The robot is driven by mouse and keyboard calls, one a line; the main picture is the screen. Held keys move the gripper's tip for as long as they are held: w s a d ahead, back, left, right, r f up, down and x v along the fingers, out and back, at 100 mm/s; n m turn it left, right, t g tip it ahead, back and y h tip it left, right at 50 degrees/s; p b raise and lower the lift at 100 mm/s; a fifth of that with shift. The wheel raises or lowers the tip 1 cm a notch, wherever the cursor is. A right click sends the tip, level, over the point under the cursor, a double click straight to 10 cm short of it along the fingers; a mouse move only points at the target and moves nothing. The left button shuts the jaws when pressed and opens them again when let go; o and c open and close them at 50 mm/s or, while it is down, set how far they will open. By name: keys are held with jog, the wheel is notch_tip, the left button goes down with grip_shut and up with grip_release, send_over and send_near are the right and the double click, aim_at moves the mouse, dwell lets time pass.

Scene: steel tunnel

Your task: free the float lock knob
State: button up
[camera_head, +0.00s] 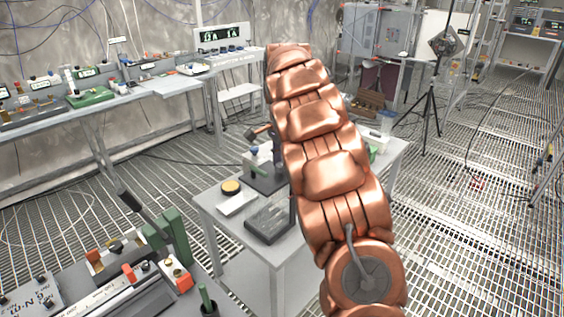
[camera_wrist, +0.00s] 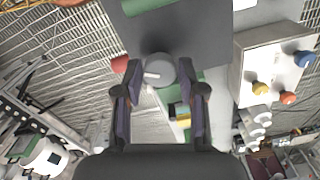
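In the wrist view a round grey knob (camera_wrist: 160,70) with a pale pointer line sits at the edge of a dark grey plate (camera_wrist: 205,35). It may be the float lock knob; I see no label on it. My gripper (camera_wrist: 160,78) is open, with its two dark fingers on either side of the knob and its tips near it. I cannot tell whether a finger touches it. A small red knob (camera_wrist: 119,64) lies just left of the left fingertip. In the head view my copper arm hides my gripper and the knob.
A pale box (camera_wrist: 255,60) with blue, yellow and red knobs stands to the right in the wrist view. A green strip (camera_wrist: 196,100) lies behind the right finger. In the head view a table (camera_head: 218,215) holds devices beside my arm; a tripod (camera_head: 432,95) stands behind.

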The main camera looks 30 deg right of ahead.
grip_shut()
jog(key=shift+n, duration=0.3)
jog(key=n+b, duration=0.2)
jog(key=n, duration=0.1)
jog(key=shift+f+n, duration=0.15)
jog(key=shift+n, duration=0.15)
jog(key=n+b, duration=0.2)
jog(key=n, duration=0.2)
jog(key=shift+n, duration=0.3)
jog(key=n+b, duration=0.1)
jog(key=n, duration=0.5)
jog(key=shift+w+b, duration=0.1)
jog(key=shift+b, duration=0.2)
jog(key=n, duration=0.5)
jog(key=shift+r+n, duration=0.2)
jog(key=shift+n, duration=0.2)
